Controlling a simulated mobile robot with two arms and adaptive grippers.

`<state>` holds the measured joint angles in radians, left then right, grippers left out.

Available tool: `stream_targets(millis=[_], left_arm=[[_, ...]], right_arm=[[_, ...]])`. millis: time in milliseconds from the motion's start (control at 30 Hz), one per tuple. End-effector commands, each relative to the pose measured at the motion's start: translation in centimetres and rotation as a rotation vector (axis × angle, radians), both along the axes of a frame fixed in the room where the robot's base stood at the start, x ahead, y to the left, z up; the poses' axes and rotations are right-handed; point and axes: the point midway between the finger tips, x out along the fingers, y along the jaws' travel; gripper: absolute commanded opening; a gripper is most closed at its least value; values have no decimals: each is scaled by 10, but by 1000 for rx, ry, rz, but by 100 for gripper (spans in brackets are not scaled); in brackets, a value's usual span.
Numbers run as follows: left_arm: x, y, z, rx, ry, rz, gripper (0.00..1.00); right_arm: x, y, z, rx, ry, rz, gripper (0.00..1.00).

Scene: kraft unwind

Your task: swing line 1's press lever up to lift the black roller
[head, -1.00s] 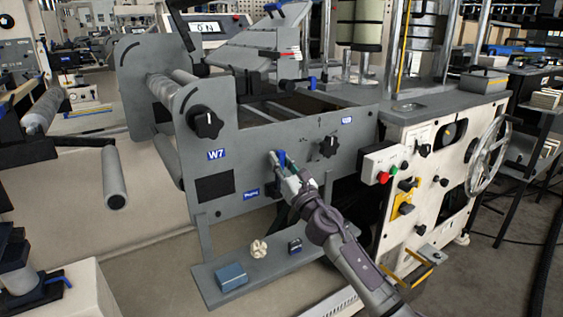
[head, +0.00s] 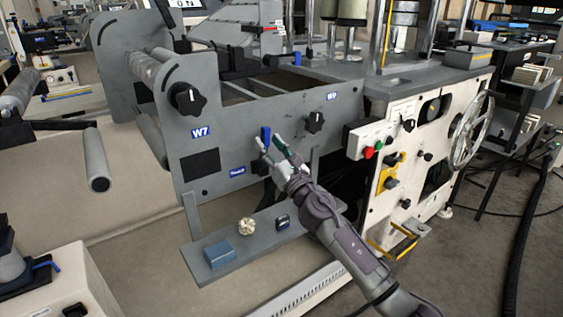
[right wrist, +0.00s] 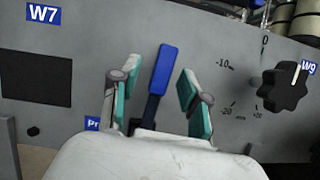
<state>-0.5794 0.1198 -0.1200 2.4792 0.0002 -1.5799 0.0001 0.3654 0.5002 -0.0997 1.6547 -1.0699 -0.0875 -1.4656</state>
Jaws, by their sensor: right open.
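The press lever, with a blue handle (head: 265,134), stands nearly upright on the grey side plate (head: 225,125). A blue label starting "Pr" (right wrist: 92,123) is beside its lower end in the right wrist view. My right gripper (head: 268,145) is open at the lever. In the right wrist view, the blue handle (right wrist: 163,70) stands between the two teal-padded fingers, with a gap visible on each side. The lever's lower end is hidden behind the gripper body. I cannot clearly make out the black roller. My left gripper is not in view.
A black W9 knob (head: 314,122) sits right of the lever, and a larger black knob (head: 186,99) is at the upper left. A low shelf (head: 255,238) below carries small items.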

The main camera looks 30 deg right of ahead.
Motion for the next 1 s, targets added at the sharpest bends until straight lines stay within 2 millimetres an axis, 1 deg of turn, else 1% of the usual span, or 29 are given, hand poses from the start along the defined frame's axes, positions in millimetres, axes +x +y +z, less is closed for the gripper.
stream_targets(millis=[33, 200, 300, 400, 500, 600, 1000], left_arm=[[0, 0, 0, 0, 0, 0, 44], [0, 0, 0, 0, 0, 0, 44], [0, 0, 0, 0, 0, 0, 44], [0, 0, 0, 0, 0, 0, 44], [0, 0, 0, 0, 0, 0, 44], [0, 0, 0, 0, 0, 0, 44], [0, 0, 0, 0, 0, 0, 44]], right_arm=[[-11, 0, -7, 0, 4, 0, 46], [-46, -1, -21, 2, 4, 1, 46], [-63, -2, -28, 2, 3, 0, 46], [-75, -3, -32, 4, 1, 1, 46], [-82, -3, -35, 2, 1, 1, 46], [-85, -3, -36, 0, 1, 0, 46], [-85, -3, -36, 0, 1, 1, 46]])
